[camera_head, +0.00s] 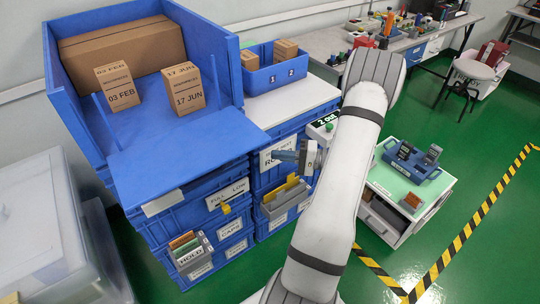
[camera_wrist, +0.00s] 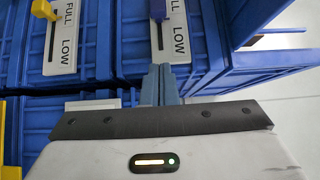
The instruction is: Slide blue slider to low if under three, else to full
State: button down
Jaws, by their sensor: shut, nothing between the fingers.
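The blue slider (camera_wrist: 158,9) shows at the top edge of the wrist view, in a slot on a white label. LOW is printed beside the slot's lower part; the slider sits above that end, and the label's top is cut off. My gripper (camera_wrist: 160,68) is shut and empty, its fingertips just below this label and apart from the slider. In the head view my gripper (camera_head: 275,155) is in front of the blue crate stack and hides part of its labels. A blue tester tray (camera_head: 422,172) holds dark handheld testers.
A second label has a yellow slider (camera_wrist: 43,9), also seen in the head view (camera_head: 225,208). A white cabinet (camera_head: 395,231) bears the tester tray. Green floor is open at right.

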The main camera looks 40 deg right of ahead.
jog(key=w+a, duration=0.5)
jog(key=a, duration=0.5)
jog(key=shift+w, duration=0.2)
